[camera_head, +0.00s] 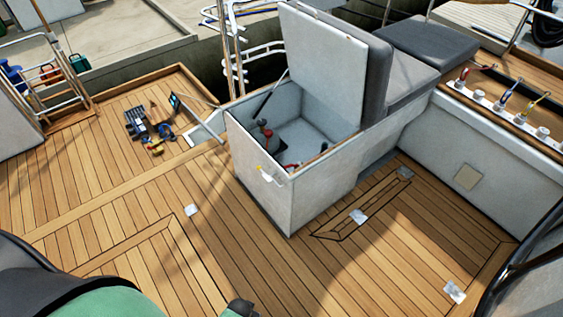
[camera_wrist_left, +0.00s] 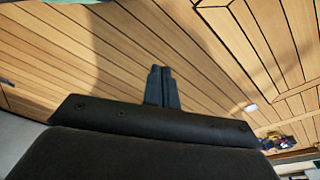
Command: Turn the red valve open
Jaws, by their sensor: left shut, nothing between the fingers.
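An open white locker (camera_head: 262,208) stands in the middle of the head view with its lid raised. Inside it, a dark grey rounded object with a red part (camera_head: 268,133) sits near the left wall. Another small red piece (camera_head: 292,166) lies lower, by the near wall and partly hidden by its edge. I cannot tell which red part is the valve. My left gripper (camera_wrist_left: 162,70) is shut and empty above the teak deck in the left wrist view, away from the locker. My right gripper is not in view.
A latch (camera_head: 270,175) is on the locker's front. Tools (camera_head: 150,128) lie on the deck to the left. Grey cushions (camera_head: 425,45) and a row of small coloured levers (camera_head: 500,103) are at the right. The deck (camera_head: 240,265) before the locker is mostly clear.

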